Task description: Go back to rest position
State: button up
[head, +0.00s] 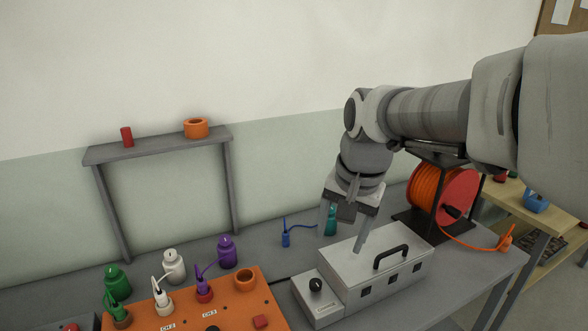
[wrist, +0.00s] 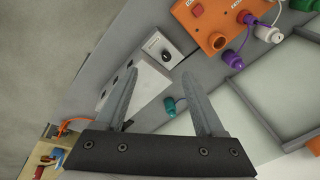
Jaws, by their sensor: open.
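My gripper (head: 343,240) is open, with nothing between its fingers. A small teal cap (head: 331,224) stands close behind the fingers. In the wrist view both fingers (wrist: 159,76) are spread apart, with the box and its knob panel (wrist: 160,48) beyond them. The teal cap (wrist: 170,106) shows between the fingers there.
An orange panel (head: 180,308) with several plugs stands at the front left, with green, white and purple caps behind it. A small blue plug (head: 286,239) stands mid-table. A cable reel (head: 440,195) is at the right. A grey shelf frame (head: 160,148) stands at the back.

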jog(key=s+d+n+t, duration=0.1)
jog(key=s+n, duration=0.1)
jog(key=s, duration=0.5)
jog(key=s+d+n+t, duration=0.2)
jog(key=s+n, duration=0.1)
jog(key=s, duration=0.4)
jog(key=shift+d+f+h, duration=0.25)
jog(key=shift+d+h, duration=0.05)
jog(key=shift+h, duration=0.1)
jog(key=shift+s+d+f+n, duration=0.1)
jog(key=shift+s+f+n, duration=0.15)
jog(key=shift+s+n, duration=0.1)
jog(key=shift+c, duration=0.2)
jog(key=c, duration=0.3)
